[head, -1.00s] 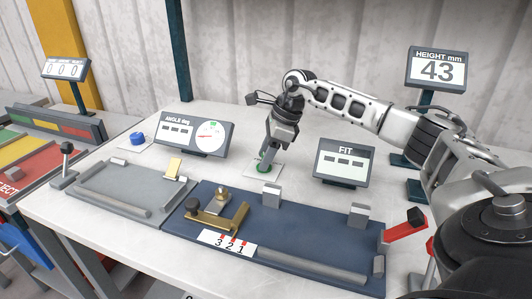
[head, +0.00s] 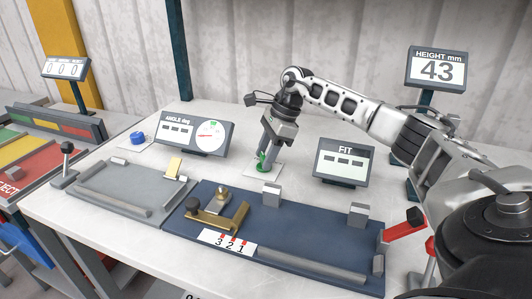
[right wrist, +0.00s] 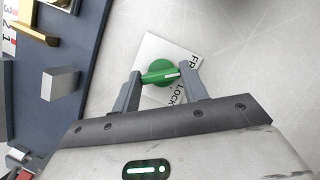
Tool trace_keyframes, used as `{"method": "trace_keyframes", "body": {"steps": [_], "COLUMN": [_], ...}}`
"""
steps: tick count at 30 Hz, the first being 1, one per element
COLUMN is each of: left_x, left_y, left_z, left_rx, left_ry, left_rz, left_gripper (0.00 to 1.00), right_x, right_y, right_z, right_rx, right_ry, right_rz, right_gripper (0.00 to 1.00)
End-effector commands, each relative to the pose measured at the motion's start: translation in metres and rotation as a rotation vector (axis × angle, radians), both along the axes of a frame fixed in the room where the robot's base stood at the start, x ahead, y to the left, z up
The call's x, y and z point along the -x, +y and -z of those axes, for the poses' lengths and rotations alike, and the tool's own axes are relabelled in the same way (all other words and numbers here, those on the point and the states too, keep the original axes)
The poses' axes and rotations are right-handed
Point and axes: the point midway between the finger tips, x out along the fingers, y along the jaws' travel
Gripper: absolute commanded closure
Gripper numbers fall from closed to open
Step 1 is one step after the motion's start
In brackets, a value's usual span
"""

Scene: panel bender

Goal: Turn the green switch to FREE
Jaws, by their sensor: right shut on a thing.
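The green switch (right wrist: 158,73) is a round knob with a raised bar on a white label plate (right wrist: 153,42). In the right wrist view the plate shows part of a word starting "FR" and the word "LOCK", partly covered by a finger. The white mark on the bar points right, toward the space around these words. My right gripper (right wrist: 160,80) is shut on the switch, one finger at each end of the bar. In the head view the right gripper (head: 266,158) reaches down to the switch (head: 262,166) from above. My left gripper is not in view.
The ANGLE display (head: 194,134) stands left of the switch and the FIT display (head: 344,162) right of it. A blue plate (head: 310,235) with blocks and a brass piece (head: 222,208) lies in front. A blue knob (head: 137,138) sits farther left.

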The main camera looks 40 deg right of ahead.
Motion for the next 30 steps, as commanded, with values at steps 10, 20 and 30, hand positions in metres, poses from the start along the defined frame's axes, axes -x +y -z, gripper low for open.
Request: {"method": "trace_keyframes", "body": {"steps": [10,20,30], "left_x": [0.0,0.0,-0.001], "left_y": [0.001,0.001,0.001], "left_z": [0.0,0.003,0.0], "left_rx": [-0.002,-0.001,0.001], "left_ry": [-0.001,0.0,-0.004], "left_rz": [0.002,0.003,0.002], "left_gripper": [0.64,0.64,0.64], "right_x": [0.0,0.006,0.02], "right_y": [0.0,-0.014,-0.041], "right_z": [-0.001,-0.037,-0.113], "right_rx": [0.001,0.0,0.001], "right_ry": [-0.002,-0.007,-0.008], "right_rz": [0.0,0.002,0.003], "right_gripper": [0.35,0.35,0.35]}}
